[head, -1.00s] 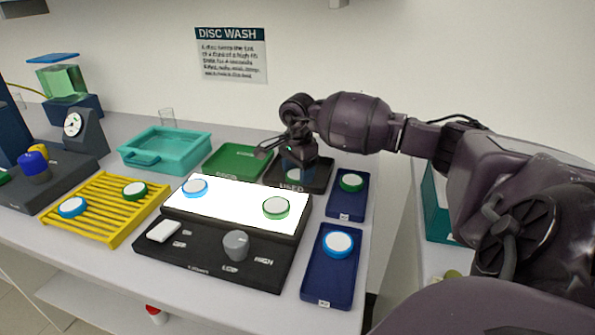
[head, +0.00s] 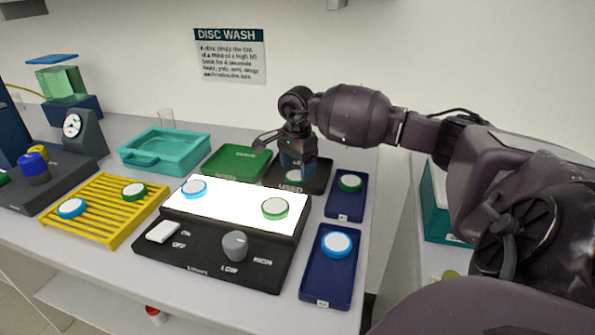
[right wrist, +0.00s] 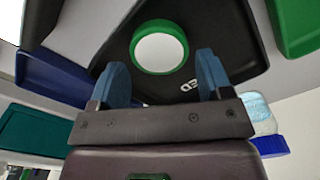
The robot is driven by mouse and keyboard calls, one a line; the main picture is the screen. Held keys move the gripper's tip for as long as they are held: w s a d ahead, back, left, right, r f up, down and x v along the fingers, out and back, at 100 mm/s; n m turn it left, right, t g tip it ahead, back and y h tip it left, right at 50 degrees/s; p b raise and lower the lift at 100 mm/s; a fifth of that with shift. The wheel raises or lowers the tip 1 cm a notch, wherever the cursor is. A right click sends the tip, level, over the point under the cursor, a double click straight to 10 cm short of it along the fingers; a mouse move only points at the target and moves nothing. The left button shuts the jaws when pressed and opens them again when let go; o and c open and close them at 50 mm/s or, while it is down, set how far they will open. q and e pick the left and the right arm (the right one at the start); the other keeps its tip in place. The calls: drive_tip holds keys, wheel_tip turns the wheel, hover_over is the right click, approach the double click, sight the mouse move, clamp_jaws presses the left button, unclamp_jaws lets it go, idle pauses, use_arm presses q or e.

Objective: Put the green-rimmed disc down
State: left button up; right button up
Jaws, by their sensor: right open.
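A green-rimmed disc with a white face (head: 293,176) lies in the black tray marked USED (head: 318,182), behind the light box. It also shows in the right wrist view (right wrist: 160,47), flat on the black tray floor. My right gripper (head: 297,172) is over this disc. In the right wrist view its two blue fingers (right wrist: 163,72) are spread apart with nothing between them; the disc lies beyond the tips, apart from them. Other green-rimmed discs are on the light box (head: 275,208), the yellow rack (head: 135,191) and the small blue tray (head: 350,183). My left gripper is out of view.
The lit box (head: 235,205) with a knob (head: 235,246) stands in front of the black tray. A green tray (head: 236,163) is to its left, and a teal basin (head: 165,150) further left. A long blue tray (head: 328,280) holds a blue-rimmed disc (head: 337,243).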

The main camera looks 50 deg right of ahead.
sight(297, 175)
wheel_tip(297, 175, up, 10)
drive_tip(key=shift+r, duration=0.15)
idle(0.7)
